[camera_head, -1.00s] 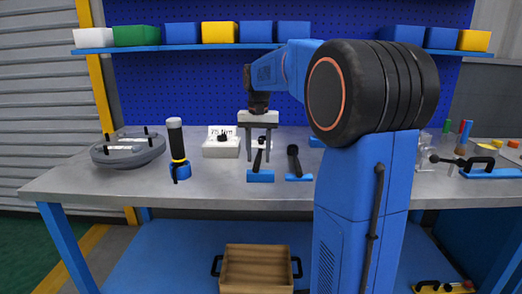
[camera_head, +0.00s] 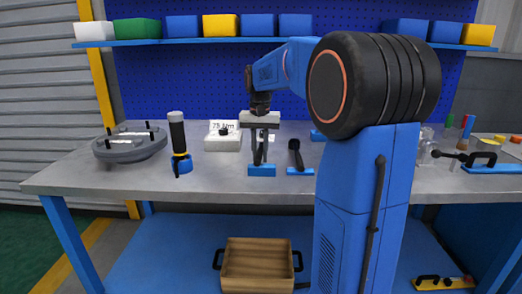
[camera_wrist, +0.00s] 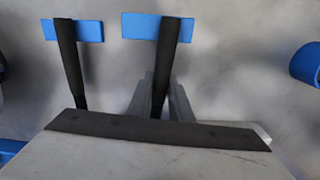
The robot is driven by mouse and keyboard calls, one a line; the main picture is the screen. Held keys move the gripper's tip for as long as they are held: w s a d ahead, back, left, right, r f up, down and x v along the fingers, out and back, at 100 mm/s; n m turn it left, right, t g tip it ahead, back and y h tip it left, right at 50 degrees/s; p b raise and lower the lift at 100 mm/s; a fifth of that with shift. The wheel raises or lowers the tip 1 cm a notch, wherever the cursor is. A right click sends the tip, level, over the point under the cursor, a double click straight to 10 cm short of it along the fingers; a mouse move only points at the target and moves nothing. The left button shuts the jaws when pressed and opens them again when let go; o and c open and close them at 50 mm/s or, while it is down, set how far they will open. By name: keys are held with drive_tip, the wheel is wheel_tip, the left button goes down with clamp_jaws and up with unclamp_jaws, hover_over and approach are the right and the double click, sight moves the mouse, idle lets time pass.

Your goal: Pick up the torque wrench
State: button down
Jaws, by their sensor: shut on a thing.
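Two similar dark-handled tools lean on small blue rests near the bench's front. I take the left one in the head view to be the torque wrench (camera_head: 258,158); which of the two it is, the pictures do not settle. It also shows in the wrist view (camera_wrist: 172,48). My gripper (camera_head: 260,146) points down with its fingers shut on its handle, and the lower end still stands at its blue rest (camera_head: 262,170). In the wrist view my gripper's fingers (camera_wrist: 161,104) close around the handle. The other dark tool (camera_head: 296,153) stands untouched just right of it, and at left in the wrist view (camera_wrist: 66,60).
A white box with a "75 Nm" sign (camera_head: 222,142) sits behind left. A black and blue upright tool (camera_head: 178,140) and a grey round flange (camera_head: 128,147) stand farther left. A wooden tray (camera_head: 258,266) lies below the grey bench (camera_head: 110,180).

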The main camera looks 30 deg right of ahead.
wheel_tip(320, 180, up, 10)
drive_tip(key=shift+f, duration=0.1)
idle(0.4)
drive_tip(key=c, duration=2.2)
unclamp_jaws()
clamp_jaws()
